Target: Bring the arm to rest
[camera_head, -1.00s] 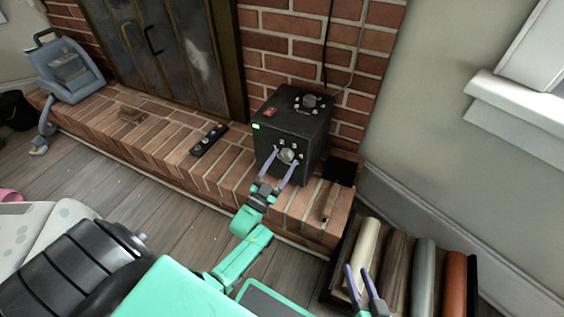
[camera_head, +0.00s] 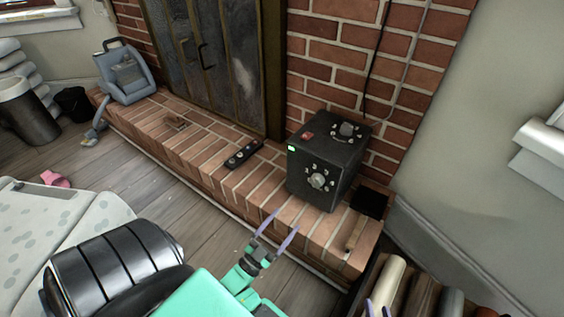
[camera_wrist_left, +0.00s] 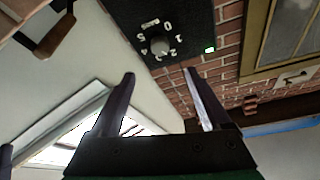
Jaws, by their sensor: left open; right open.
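My left gripper (camera_head: 274,237) is open and empty in the head view, in front of the brick hearth and below the black box. Its two fingers also show spread apart in the left wrist view (camera_wrist_left: 158,90). The black box (camera_head: 314,186) with a grey knob (camera_head: 318,181) on its front stands on the hearth, apart from the fingers. The box and its numbered dial show upside down at the top of the left wrist view (camera_wrist_left: 160,45). My right gripper (camera_head: 377,308) shows only its fingertips at the bottom edge of the head view.
The brick hearth (camera_head: 215,160) holds a dark remote-like object (camera_head: 243,154), a brush or shovel (camera_head: 362,215) and a blue-grey appliance (camera_head: 127,75). A crate with several rolls, including a cream one (camera_head: 388,283), stands at the lower right.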

